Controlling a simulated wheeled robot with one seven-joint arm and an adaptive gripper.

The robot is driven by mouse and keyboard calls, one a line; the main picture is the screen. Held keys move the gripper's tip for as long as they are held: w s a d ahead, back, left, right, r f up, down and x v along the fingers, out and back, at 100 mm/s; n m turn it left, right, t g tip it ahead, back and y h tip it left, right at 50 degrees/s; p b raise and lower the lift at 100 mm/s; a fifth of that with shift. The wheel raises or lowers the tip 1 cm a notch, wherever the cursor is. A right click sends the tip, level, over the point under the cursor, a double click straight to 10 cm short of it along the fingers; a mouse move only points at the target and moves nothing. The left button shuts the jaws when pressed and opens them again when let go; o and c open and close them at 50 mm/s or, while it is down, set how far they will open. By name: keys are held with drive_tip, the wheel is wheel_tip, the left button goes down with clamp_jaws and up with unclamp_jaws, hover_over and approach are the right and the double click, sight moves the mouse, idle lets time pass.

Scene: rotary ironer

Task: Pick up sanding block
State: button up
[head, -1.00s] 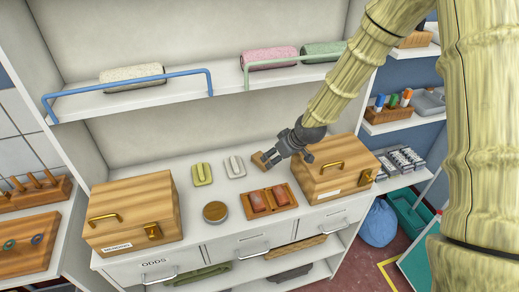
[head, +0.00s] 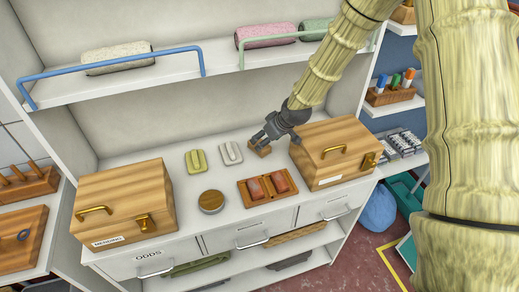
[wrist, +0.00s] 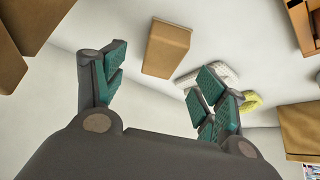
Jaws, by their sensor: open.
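A small plain brown block (head: 261,149), which looks like the sanding block, lies on the white counter behind the tray. It also shows in the wrist view (wrist: 166,48), just beyond the fingertips and between their lines. My gripper (head: 260,139) is above and close beside the block, partly covering it in the head view. In the wrist view my gripper (wrist: 160,88) has its green-padded fingers wide apart with nothing between them. The block seems apart from both fingers.
A wooden tray with two reddish blocks (head: 267,190) stands in front. Pale (head: 230,153) and yellow-green (head: 195,161) items and a round wooden lid (head: 211,201) lie left. Wooden boxes stand right (head: 336,152) and left (head: 124,204). A railed shelf (head: 200,75) is above.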

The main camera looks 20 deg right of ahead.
drive_tip(key=shift+w+a+f+b, duration=0.2)
drive_tip(key=shift+f+b, duration=0.25)
drive_tip(key=shift+f, duration=0.15)
drive_tip(key=b+x, duration=0.2)
drive_tip(key=x, duration=0.2)
drive_tip(key=shift+r, duration=0.1)
drive_tip(key=c, duration=1.2)
drive_tip(key=shift+r, duration=0.2)
wheel_tip(320, 180, up, 10)
drive_tip(key=b, duration=0.2)
drive_tip(key=shift+f+b, duration=0.15)
drive_tip(key=shift+b, duration=0.2)
